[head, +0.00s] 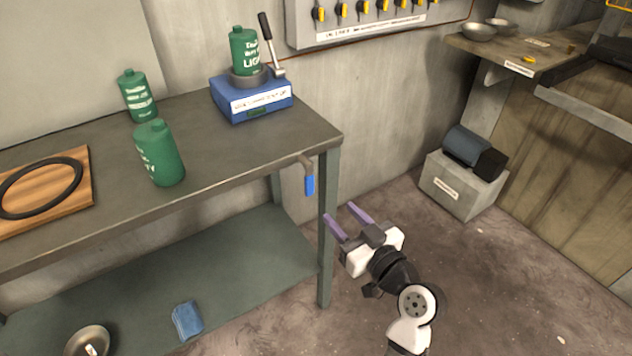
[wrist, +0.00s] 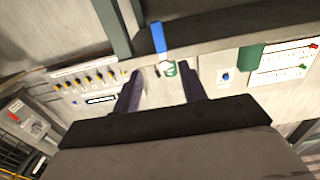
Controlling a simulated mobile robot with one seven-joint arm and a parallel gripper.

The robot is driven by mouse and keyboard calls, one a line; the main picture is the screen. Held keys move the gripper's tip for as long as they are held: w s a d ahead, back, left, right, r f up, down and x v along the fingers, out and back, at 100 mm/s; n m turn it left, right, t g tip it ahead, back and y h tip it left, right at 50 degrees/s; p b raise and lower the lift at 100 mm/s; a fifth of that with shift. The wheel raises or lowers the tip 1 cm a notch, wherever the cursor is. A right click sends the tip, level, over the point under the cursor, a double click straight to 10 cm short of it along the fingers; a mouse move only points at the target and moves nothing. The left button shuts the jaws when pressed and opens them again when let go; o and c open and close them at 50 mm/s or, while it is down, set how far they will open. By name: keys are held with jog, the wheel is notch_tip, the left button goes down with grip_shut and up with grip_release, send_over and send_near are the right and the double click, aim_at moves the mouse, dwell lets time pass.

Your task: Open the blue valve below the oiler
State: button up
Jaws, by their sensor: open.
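The blue valve handle (head: 310,185) hangs downward from a small fitting (head: 305,160) at the front right corner of the workbench. It also shows in the wrist view (wrist: 158,38), above and between my fingers. My gripper (head: 342,213) is open and empty, a little below and to the right of the handle, not touching it. Its two purple fingers also show in the wrist view (wrist: 160,82). The oiler (head: 245,52) is a green bottle on a blue base box (head: 252,99) with a black-handled lever, on the bench top at the back right.
The workbench (head: 235,150) has a leg (head: 326,240) just left of my gripper. Two green bottles (head: 160,153) (head: 137,96) and a wooden board with a black ring (head: 85,185) are on it. A motor on a block (head: 465,175) stands right. Floor between is clear.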

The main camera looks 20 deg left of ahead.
aim_at(311, 182)
jog(key=p+x, duration=0.3)
jog(key=x, duration=1)
grip_shut()
